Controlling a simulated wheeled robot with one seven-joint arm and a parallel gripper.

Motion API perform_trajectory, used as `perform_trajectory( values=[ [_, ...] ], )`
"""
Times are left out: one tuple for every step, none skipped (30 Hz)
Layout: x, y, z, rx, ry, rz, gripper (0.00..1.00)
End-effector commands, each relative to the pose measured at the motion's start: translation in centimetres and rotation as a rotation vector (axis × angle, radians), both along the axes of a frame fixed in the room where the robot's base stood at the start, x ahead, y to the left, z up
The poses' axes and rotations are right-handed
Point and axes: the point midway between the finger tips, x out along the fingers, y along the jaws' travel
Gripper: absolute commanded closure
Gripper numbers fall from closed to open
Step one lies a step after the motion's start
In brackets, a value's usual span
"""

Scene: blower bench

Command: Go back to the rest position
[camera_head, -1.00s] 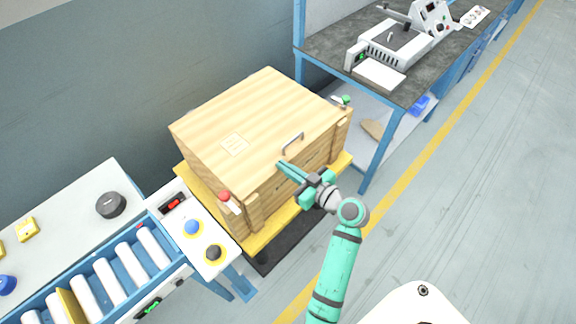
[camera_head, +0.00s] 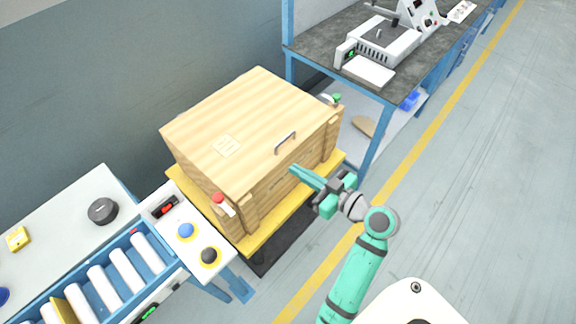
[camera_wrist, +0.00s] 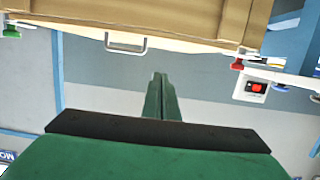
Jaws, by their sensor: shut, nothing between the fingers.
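My gripper (camera_head: 293,170) is teal with dark grey parts. Its fingers are together and hold nothing. In the head view it is in the air in front of the wooden crate (camera_head: 215,110), near the crate's handle side, and appears apart from it. In the wrist view the shut fingers (camera_wrist: 160,78) point towards the crate (camera_wrist: 180,15), with open space between. The crate's lid is closed and has a metal handle (camera_head: 285,142) near its front edge; the handle also shows in the wrist view (camera_wrist: 126,47).
The crate stands on a yellow platform (camera_head: 262,232). A roller conveyor (camera_head: 100,283) with a button panel (camera_head: 196,240) lies at lower left. A dark-topped bench (camera_head: 330,58) with a grey machine (camera_head: 385,42) stands at upper right. Clear floor (camera_head: 480,180) extends to the right.

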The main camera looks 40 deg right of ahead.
Motion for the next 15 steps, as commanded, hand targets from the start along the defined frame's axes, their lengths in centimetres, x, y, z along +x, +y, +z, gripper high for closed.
perform_trajectory(
  values=[
    [-0.5, -0.14, 0.13, 0.0, -0.001, -0.002, 1.0],
    [-0.73, -0.17, 0.2, 0.0, -0.001, -0.002, 1.0],
    [-0.97, -0.17, 0.27, 0.0, -0.001, 0.0, 1.0],
    [-1.11, -0.18, 0.32, 0.0, -0.001, 0.0, 1.0],
    [-1.22, -0.19, 0.35, 0.0, -0.001, 0.0, 1.0],
    [-1.31, -0.2, 0.39, -0.001, -0.001, 0.0, 1.0],
    [-1.36, -0.2, 0.4, -0.001, -0.001, 0.001, 1.0],
    [-1.4, -0.21, 0.42, -0.001, -0.001, 0.0, 1.0],
    [-1.41, -0.22, 0.42, -0.001, -0.001, 0.0, 1.0],
    [-1.41, -0.21, 0.43, -0.001, -0.002, 0.0, 1.0],
    [-1.41, -0.22, 0.43, -0.001, -0.002, 0.0, 1.0],
    [-1.4, -0.22, 0.43, -0.001, -0.002, 0.0, 1.0],
    [-1.38, -0.17, 0.37, 0.0, -0.001, 0.0, 1.0],
    [-1.35, -0.09, 0.25, 0.003, 0.001, -0.002, 1.0],
    [-1.27, 0.1, -0.06, 0.008, 0.007, -0.006, 1.0]
  ],
)
